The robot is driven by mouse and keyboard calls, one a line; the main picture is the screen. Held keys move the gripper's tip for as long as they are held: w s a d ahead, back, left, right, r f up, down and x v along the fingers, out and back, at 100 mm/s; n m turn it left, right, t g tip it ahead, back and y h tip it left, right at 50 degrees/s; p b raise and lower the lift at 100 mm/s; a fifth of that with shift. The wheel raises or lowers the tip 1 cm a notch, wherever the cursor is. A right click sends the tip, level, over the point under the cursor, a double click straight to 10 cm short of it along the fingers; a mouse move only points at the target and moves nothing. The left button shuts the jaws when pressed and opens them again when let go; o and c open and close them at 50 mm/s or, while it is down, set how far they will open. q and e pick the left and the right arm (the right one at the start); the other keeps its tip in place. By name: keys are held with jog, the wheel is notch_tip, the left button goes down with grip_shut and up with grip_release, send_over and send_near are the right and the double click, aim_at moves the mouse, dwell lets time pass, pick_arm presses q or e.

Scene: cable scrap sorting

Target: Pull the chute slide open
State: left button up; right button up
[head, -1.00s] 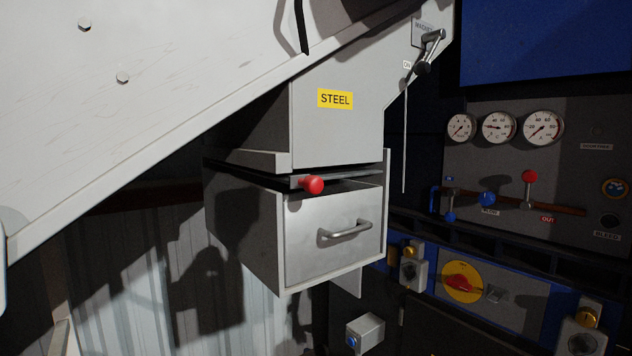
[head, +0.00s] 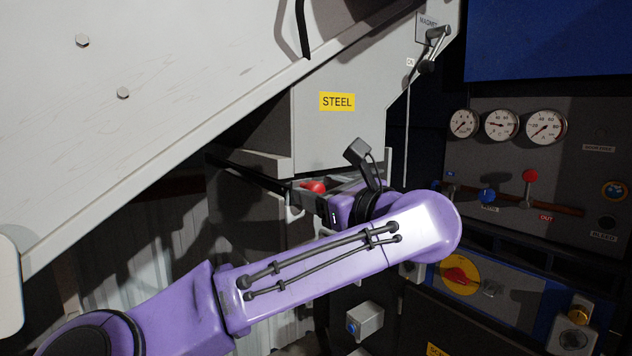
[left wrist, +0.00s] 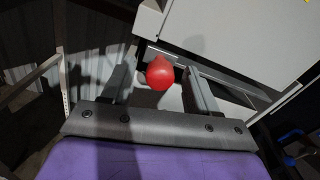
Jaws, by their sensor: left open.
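The chute (head: 338,135) carries a yellow STEEL label. Its slide shows a red ball knob (head: 313,187) just below the chute's lower edge. My left gripper (head: 303,194) is at the knob, partly hidden by my purple left arm. In the left wrist view, the red knob (left wrist: 160,73) sits between the two open fingers of the left gripper (left wrist: 160,88), with a gap visible on both sides. The slide plate (left wrist: 226,83) runs back under the pale chute. My right gripper is not in view.
The metal bin under the chute is mostly hidden behind my arm. A panel on the right has gauges (head: 502,126), a red-topped lever (head: 529,176) and a yellow-and-red rotary switch (head: 460,275). A sloping white panel (head: 120,60) fills the upper left.

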pick_arm(q)
jog(key=shift+w+a, duration=0.45)
jog(key=shift+w+d, duration=0.1)
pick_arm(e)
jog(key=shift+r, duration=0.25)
